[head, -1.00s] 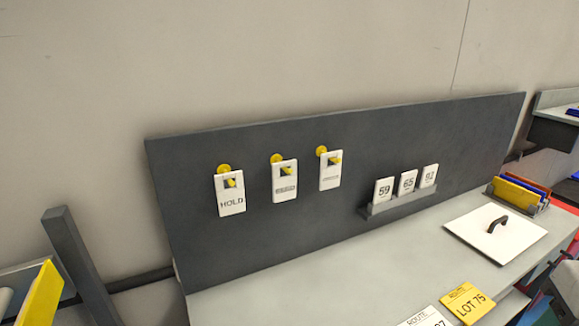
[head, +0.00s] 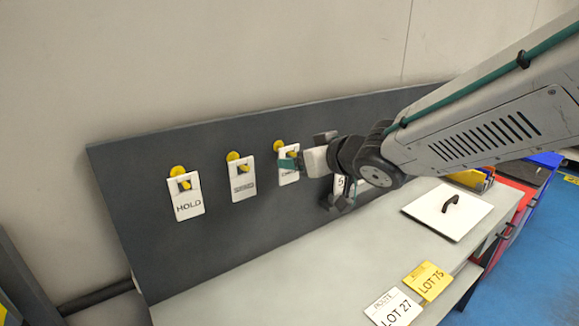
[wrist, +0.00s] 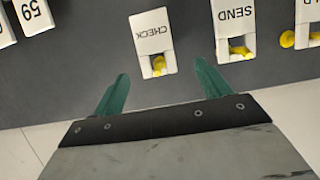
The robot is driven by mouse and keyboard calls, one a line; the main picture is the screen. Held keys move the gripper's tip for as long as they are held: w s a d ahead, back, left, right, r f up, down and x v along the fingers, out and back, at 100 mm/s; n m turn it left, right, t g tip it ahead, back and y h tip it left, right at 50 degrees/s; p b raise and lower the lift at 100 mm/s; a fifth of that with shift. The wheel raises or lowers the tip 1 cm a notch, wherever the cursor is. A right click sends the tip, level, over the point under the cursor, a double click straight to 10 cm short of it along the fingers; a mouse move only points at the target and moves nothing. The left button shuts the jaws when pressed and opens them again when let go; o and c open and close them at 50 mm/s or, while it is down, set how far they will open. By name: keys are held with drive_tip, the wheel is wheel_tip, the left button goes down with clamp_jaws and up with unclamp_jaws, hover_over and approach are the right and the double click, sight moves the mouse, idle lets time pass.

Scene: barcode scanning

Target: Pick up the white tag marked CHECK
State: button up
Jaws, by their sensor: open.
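The white tag marked CHECK (wrist: 153,36) hangs on a yellow peg on the dark grey board, upside down in the wrist view. The tag's peg end lies between the fingertips in the wrist view, and nothing is held. I cannot tell how far the fingertips are from the board.
White tags marked SEND (wrist: 233,20) and HOLD (head: 188,208) hang beside it on yellow pegs. Numbered cards (wrist: 34,14) stand on the other side, mostly behind my arm in the head view. A white lid with a black handle (head: 462,211) lies on the counter.

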sight(295, 155)
drive_tip(key=x, duration=0.7)
drive_tip(key=shift+w+d+r, duration=0.1)
drive_tip(key=shift+w+r, duration=0.1)
drive_tip(key=shift+w, duration=0.1)
drive_tip(key=c, duration=1)
